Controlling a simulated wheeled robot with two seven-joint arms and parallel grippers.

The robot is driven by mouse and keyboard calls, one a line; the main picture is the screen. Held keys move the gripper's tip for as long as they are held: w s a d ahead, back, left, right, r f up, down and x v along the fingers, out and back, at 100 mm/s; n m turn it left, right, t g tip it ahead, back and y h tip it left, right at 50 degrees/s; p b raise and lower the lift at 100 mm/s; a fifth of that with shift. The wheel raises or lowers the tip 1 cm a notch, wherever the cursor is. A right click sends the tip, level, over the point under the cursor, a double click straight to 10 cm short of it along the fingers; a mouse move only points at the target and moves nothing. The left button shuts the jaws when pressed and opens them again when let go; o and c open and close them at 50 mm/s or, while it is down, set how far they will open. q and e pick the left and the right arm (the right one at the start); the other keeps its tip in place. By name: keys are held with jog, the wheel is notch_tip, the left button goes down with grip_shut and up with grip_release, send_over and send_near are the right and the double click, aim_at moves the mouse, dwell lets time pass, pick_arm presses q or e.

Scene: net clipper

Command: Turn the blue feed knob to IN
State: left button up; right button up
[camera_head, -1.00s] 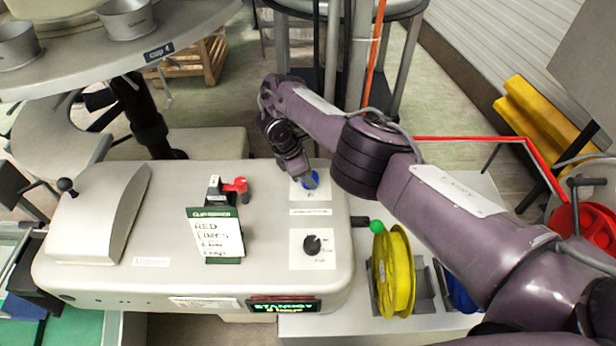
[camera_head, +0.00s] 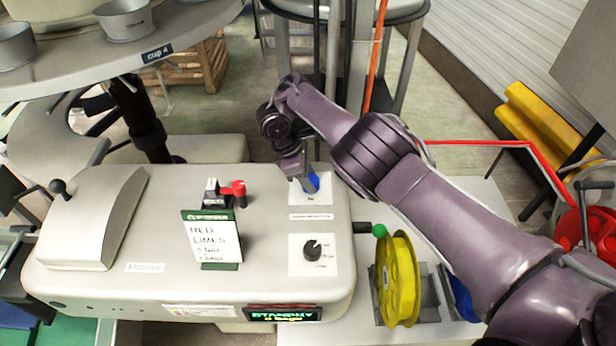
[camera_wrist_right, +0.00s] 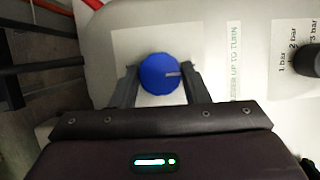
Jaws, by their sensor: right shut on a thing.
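The blue feed knob (camera_head: 313,182) sits on a white label plate on top of the pale clipper machine (camera_head: 150,220). My right gripper (camera_head: 306,182) comes down on it from above. In the right wrist view the round blue knob (camera_wrist_right: 160,74) lies between the two fingers of my right gripper (camera_wrist_right: 160,80), which are shut on its sides. A pale pointer mark on the knob points right in that view. The plate's IN wording is hidden or too small to read. My left gripper is not in view.
A black pressure knob (camera_head: 313,249) sits just in front. A sign card (camera_head: 212,238) and a red lever (camera_head: 236,188) stand to the left. A yellow spool (camera_head: 398,280) and green-tipped handle (camera_head: 379,230) are at the right. A lit display (camera_head: 284,313) is on the front edge.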

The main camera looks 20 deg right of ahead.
jog(key=shift+w+r, duration=0.1)
jog(key=o, duration=1)
jog(key=shift+c, duration=0.2)
